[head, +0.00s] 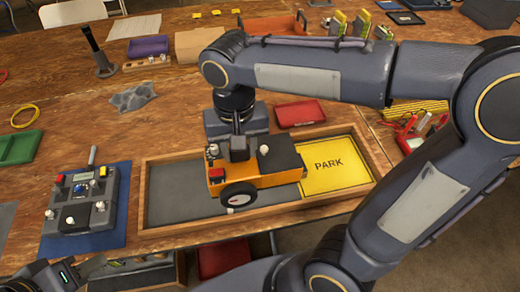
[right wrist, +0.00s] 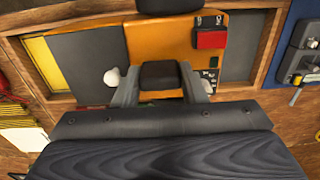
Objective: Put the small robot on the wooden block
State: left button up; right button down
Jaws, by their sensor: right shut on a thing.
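The small robot (head: 258,176) is an orange box with a black top panel, a red button and a dark wheel. It is over the middle of a shallow wood-framed pit, overlapping the left edge of the yellow PARK pad (head: 330,168). I cannot tell whether it is raised off the floor. My right gripper (head: 238,150) is above it, shut on its black knob; the right wrist view shows the fingers (right wrist: 160,88) on both sides of that knob (right wrist: 160,74). A tan block (head: 196,44), possibly the wooden block, stands at the back. My left gripper (head: 92,266) is partly visible bottom left.
The pit's wooden rim (head: 270,220) surrounds the small robot. A grey control box (head: 80,204) sits on a blue mat at left. A red tray (head: 300,113) lies behind the pit, a green tray (head: 18,147) far left. My right arm covers much of the right side.

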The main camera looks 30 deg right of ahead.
aim_at(272, 136)
jog(key=w+d+f, duration=0.6)
jog(key=d+f, duration=0.5)
jog(key=f, duration=0.1)
jog(key=shift+w+d+f+p, duration=0.3)
jog(key=shift+w+f, duration=0.05)
jog(key=shift+w, duration=0.05)
jog(key=shift+f, duration=0.1)
jog(key=shift+f, duration=0.1)
jog(key=c, duration=0.9)
grip_release()
